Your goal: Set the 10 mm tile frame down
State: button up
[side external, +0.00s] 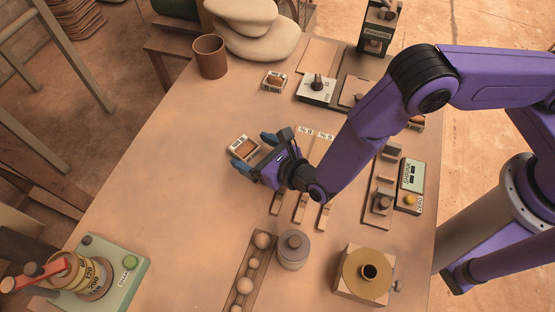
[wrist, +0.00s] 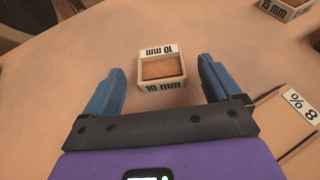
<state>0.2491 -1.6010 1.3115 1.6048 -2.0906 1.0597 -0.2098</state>
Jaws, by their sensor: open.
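The 10 mm tile frame (wrist: 161,87) is a small pale square frame with "10 mm" on its sides and an orange-brown inside. It appears to rest flat on the table, and it also shows in the side view (side external: 238,142). My gripper (wrist: 160,72) is open, with one blue finger on each side of the frame and a visible gap to both. In the side view my gripper (side external: 252,151) is low over the table, its fingertips close to the frame. The frame's near lower edge is partly hard to make out there.
A 15 mm frame (wrist: 288,7) lies at the wrist view's top right. Slotted strips with % labels (side external: 305,132) lie right of my gripper. A brown cup (side external: 210,56) and pale stones (side external: 262,40) stand behind. The table left of the frame is clear.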

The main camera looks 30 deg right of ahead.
jog(key=v, duration=1)
jog(key=shift+w+d+r+h, duration=0.15)
jog(key=shift+w+r+h, duration=0.05)
jog(key=shift+r+h, duration=0.1)
jog(key=w+d+r+m+g+h, duration=0.15)
jog(key=d+r+m+h, duration=0.25)
jog(key=d+r+m, duration=0.5)
jog(key=d+r+m+g+h, duration=0.2)
jog(key=d+r+m+h, duration=0.3)
jog(key=d, duration=0.6)
jog(key=s+d+r+m+g+y, duration=0.2)
jog(key=s+d+m+g, duration=0.2)
jog(key=s+m, duration=0.3)
jog(key=s+d+r+m+g+y, duration=0.2)
jog(key=s+d+r+m+g, duration=0.1)
jog(key=s+d+m+g, duration=0.2)
jog(key=s+d+m, duration=0.1)
jog(key=s+d, duration=0.1)
jog(key=s, duration=0.1)
jog(key=shift+m+y, duration=0.3)
jog(key=shift+m, duration=0.1)
jog(key=shift+w+a, duration=0.1)
jog(key=shift+a, duration=0.05)
